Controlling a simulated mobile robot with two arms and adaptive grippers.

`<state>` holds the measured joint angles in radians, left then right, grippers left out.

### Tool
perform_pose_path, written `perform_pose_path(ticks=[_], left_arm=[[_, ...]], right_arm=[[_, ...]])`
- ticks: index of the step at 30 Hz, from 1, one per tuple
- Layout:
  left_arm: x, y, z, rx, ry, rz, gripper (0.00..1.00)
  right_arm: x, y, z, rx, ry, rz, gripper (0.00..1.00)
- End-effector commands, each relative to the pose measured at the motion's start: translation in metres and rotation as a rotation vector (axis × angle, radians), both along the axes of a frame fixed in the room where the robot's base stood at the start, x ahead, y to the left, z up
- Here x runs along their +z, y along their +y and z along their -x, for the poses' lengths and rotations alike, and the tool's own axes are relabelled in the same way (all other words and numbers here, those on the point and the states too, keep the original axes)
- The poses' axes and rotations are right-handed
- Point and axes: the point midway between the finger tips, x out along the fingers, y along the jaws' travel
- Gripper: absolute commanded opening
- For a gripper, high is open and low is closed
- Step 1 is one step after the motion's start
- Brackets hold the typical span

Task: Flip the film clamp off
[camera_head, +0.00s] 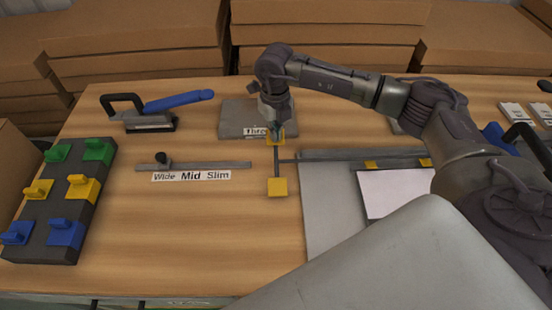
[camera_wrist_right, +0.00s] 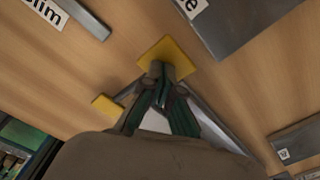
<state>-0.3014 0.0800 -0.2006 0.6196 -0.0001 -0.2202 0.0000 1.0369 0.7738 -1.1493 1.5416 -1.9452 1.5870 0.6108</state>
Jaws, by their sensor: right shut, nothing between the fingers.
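A grey T-shaped bar (camera_head: 277,160), seemingly the film clamp, lies left of a grey plate (camera_head: 325,210). It has a near yellow pad (camera_head: 277,187) and a far yellow pad (camera_head: 269,141). My right gripper (camera_head: 276,126) points down at the far pad, its fingers shut and empty. In the right wrist view the closed fingertips (camera_wrist_right: 162,68) overlap the far pad (camera_wrist_right: 168,52); I cannot tell whether they touch. The near pad (camera_wrist_right: 106,104) shows to the left. A white sheet (camera_head: 395,192) with yellow tabs lies on the plate. My left gripper is not in view.
A slider labelled "Wide Mid Slim" (camera_head: 215,166) is left. A dark panel with coloured switches (camera_head: 75,205) stands far left, a blue-handled tool (camera_head: 178,101) behind. Front left wood is clear.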

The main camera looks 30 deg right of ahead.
Motion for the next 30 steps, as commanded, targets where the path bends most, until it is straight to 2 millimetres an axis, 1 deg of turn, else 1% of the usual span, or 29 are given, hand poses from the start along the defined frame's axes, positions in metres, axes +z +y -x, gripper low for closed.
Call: perform_pose_path(ticks=[11, 30], left_arm=[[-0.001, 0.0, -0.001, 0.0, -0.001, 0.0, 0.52], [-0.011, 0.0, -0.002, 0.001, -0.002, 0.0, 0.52]], right_arm=[[-0.003, 0.0, 0.001, 0.001, 0.004, 0.0, 0.0], [-0.016, 0.0, 0.001, 0.001, 0.004, 0.0, 0.0]])
